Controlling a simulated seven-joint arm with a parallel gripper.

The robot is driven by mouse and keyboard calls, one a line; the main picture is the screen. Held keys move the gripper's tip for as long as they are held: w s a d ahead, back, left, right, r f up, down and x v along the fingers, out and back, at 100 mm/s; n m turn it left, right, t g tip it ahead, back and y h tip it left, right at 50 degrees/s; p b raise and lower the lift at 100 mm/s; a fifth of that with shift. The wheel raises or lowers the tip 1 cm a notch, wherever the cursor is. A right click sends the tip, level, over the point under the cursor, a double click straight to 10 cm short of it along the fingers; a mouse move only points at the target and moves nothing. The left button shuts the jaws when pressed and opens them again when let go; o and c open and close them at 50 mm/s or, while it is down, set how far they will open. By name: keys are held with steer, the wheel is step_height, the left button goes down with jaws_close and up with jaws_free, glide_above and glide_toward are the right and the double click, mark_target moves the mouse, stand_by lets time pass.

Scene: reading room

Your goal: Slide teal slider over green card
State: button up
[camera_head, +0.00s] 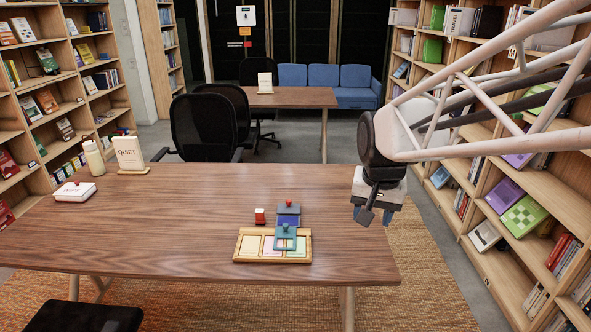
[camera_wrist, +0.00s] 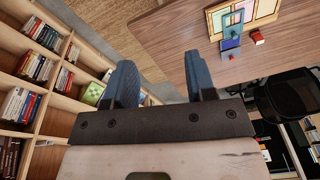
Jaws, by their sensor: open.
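A shallow wooden tray (camera_head: 244,259) with several pale cards lies on the table. The teal slider (camera_head: 286,243), a flat frame with a teal knob, sits across the tray's right-middle part and extends past its back edge. The teal slider also shows in the wrist view (camera_wrist: 232,19). My gripper (camera_head: 376,216) is open and empty, off the table's right edge; its blue-grey fingers show apart in the wrist view (camera_wrist: 160,80).
Behind the teal slider lies a blue piece (camera_head: 288,217) with a red knob, and a red block (camera_head: 260,216) stands to its left. A white box (camera_head: 75,192), a bottle (camera_head: 94,158) and a "QUIET" sign (camera_head: 130,153) stand far left. Bookshelves flank the right.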

steer(key=w+a+f+m, duration=0.1)
steer(key=w+a, duration=0.1)
steer(key=w, duration=0.3)
steer(key=w+a+f, duration=0.2)
steer(key=w, duration=0.4)
steer(key=m+g, duration=0.2)
steer(key=m, duration=0.3)
glide_above(286, 225)
steer(key=f, duration=2.2)
steer(key=shift+s+d, duration=0.15)
steer(key=shift+s, duration=0.1)
steer(key=shift+w+a+f, duration=0.25)
steer(key=shift+w+f, duration=0.05)
steer(key=shift+f, duration=0.15)
steer(key=shift+f, duration=3.95)
jaws_close()
